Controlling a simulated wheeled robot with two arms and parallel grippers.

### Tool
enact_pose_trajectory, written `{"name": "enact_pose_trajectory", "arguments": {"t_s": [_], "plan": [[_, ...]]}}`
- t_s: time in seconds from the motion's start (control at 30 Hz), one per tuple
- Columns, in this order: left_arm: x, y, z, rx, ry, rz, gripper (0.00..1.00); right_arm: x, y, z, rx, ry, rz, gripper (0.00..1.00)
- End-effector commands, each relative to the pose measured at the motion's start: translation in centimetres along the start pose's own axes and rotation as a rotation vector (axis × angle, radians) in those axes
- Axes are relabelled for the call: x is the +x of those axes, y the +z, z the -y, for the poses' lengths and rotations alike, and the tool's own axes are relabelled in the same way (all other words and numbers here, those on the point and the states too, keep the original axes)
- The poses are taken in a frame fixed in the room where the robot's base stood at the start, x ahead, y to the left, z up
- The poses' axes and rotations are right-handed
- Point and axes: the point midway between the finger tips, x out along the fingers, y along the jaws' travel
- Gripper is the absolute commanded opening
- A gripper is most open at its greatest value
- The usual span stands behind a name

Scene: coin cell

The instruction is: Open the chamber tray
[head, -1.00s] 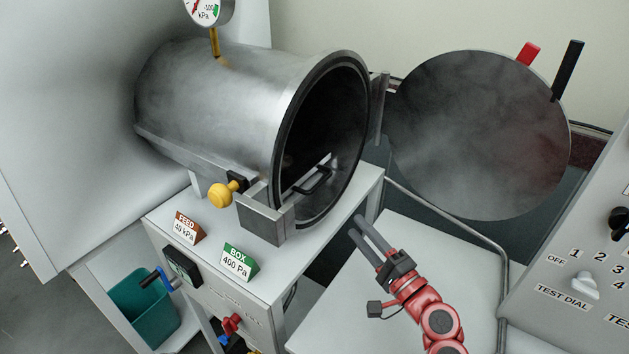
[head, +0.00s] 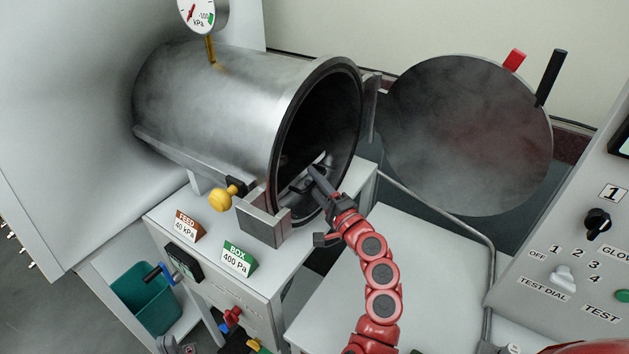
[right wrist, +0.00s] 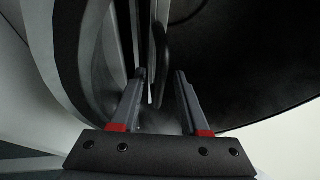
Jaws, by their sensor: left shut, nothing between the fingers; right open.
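The chamber (head: 225,95) is a steel cylinder with its round mouth open. The tray (head: 320,158) sits inside the mouth, its front edge pale and partly hidden. Its black handle (head: 298,187) is partly hidden by my right gripper (head: 313,174), which reaches into the mouth. In the right wrist view the fingers of this gripper (right wrist: 160,74) are apart, with the dark handle (right wrist: 163,45) between them. I cannot tell whether they touch it.
The round chamber door (head: 470,135) stands swung open to the right. A yellow knob (head: 221,200) and a metal block (head: 264,222) are beside the mouth. FEED (head: 188,226) and BOX (head: 238,258) signs stand on the bench. A dial panel (head: 560,270) is at right.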

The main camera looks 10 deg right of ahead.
Motion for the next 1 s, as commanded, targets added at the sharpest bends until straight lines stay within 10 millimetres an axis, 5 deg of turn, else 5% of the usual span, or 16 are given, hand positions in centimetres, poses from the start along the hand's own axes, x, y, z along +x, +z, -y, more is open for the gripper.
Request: {"name": "enact_pose_trajectory", "arguments": {"t_s": [0.17,0.4,1.0], "plan": [[-0.02,0.01,0.0,0.0,0.0,0.0,0.0,-0.02,0.0,-0.04,0.0,0.0,0.0,0.43],[-0.02,0.0,0.0,0.0,0.0,0.0,0.0,-0.04,-0.01,-0.04,0.0,0.0,-0.001,0.0],[-0.02,0.0,0.0,0.0,0.0,0.0,0.0,-0.05,-0.01,-0.09,0.001,0.001,-0.001,0.0]]}}
